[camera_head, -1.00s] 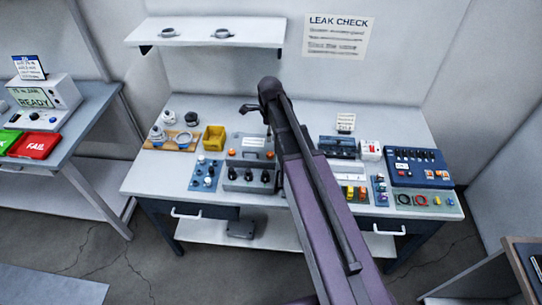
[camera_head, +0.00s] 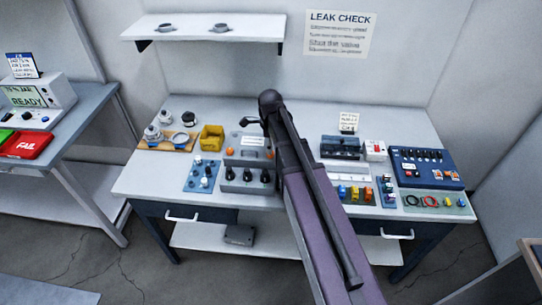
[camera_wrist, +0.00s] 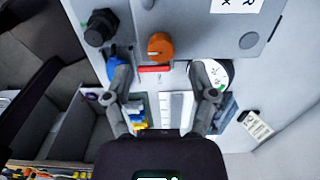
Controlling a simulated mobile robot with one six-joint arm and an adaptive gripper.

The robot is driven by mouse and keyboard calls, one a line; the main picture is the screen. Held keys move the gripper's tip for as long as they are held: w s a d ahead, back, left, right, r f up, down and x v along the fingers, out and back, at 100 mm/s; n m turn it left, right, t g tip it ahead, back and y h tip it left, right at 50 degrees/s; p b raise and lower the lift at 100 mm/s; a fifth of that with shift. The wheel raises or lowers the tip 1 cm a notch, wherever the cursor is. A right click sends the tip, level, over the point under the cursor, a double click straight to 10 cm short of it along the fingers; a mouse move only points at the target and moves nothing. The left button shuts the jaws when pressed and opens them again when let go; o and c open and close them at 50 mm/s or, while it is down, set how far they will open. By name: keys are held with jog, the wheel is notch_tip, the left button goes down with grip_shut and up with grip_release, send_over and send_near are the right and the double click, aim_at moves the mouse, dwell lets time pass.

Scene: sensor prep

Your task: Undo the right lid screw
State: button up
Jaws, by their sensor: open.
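The grey box (camera_head: 247,141) stands at the middle of the bench, with an orange lid screw (camera_head: 234,153) at its left. The right orange screw (camera_head: 270,155) shows close beside my arm. In the wrist view the right screw (camera_wrist: 160,46) sits near the box's edge, above the gap between my fingertips. My gripper (camera_wrist: 159,74) is open and empty, its two fingers spread on either side below the screw. I cannot tell how far the fingertips are from it in depth. In the head view my arm hides much of the gripper and the box's right side.
Black knobs (camera_head: 247,175) line the box's front, one of them (camera_wrist: 101,27) close to my left finger in the wrist view. A yellow bin (camera_head: 212,138) stands left. Coloured blocks (camera_head: 355,193) and a blue panel (camera_head: 428,168) lie right of my arm.

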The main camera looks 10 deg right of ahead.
jog(key=shift+f+b, duration=1.5)
jog(key=shift+f, duration=0.3)
grip_shut()
jog(key=shift+d, duration=0.25)
jog(key=shift+a, duration=0.2)
